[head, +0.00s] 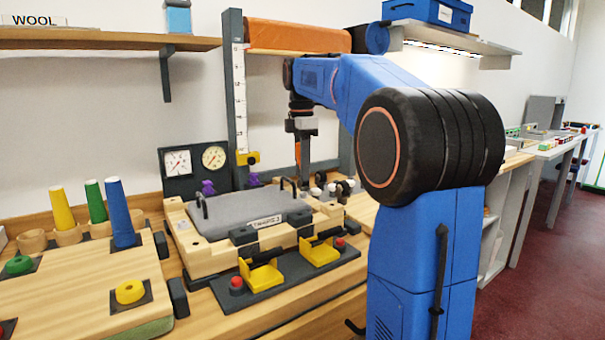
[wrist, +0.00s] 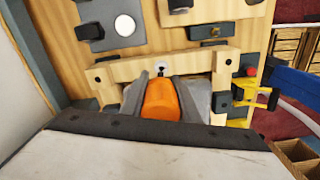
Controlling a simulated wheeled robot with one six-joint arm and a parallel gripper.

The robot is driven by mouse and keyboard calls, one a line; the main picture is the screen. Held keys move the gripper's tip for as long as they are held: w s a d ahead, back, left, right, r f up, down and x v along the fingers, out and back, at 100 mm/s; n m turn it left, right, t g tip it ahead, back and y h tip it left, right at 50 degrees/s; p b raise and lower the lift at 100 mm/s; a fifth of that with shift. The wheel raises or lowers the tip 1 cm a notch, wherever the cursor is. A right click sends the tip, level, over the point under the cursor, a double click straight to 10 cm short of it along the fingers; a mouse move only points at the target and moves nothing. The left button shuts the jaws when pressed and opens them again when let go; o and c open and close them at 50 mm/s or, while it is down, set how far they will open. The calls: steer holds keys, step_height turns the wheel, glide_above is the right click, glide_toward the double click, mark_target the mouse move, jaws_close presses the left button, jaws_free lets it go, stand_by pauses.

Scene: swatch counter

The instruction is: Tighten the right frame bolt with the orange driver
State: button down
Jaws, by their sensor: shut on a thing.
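My gripper (head: 304,172) points down over the right end of the wooden frame (head: 210,259) in the head view. It is shut on the orange driver (head: 298,152), which shows as a thin orange strip beside a dark finger. In the wrist view the driver's orange handle (wrist: 161,101) sits between the two grey fingers of my gripper (wrist: 164,84). The wooden frame's bar (wrist: 125,68) lies just beyond the handle. A small dark and white fitting (wrist: 161,69), perhaps the right bolt, shows on that bar in line with the handle. The driver's tip is hidden, so contact cannot be told.
A grey pad (head: 240,205) fills the frame. Yellow brackets (head: 261,276) and red buttons stand in front. Two gauges (head: 195,168) and a tall ruled post (head: 236,90) stand behind. Yellow, green and blue cones (head: 121,215) stand left. A shelf (head: 100,39) hangs above.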

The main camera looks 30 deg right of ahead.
steer(key=shift+r, duration=1.25)
